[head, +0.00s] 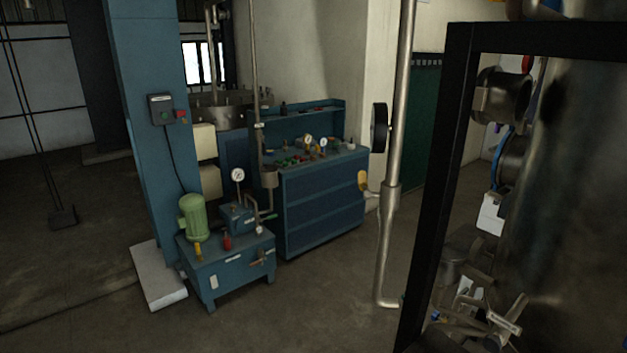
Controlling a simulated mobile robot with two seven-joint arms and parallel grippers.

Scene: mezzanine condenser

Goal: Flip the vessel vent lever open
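A large dark metal vessel (575,190) fills the right side of the head view, behind a black upright frame (437,190). Low on its left side is a cluster of pipes and fittings, with a pale tagged handle-like part (504,322). The tag is too small to read, and I cannot tell whether this part is the vent lever or how it is set. The frame post and the picture edge hide part of the vessel and its fittings. Neither of my grippers is in view.
A steel pipe (397,150) with a dark round wheel or gauge stands left of the frame. A blue pump unit (228,270) with a green motor (192,216) and a blue workbench (322,205) stand farther left. The concrete floor (300,310) in front is clear.

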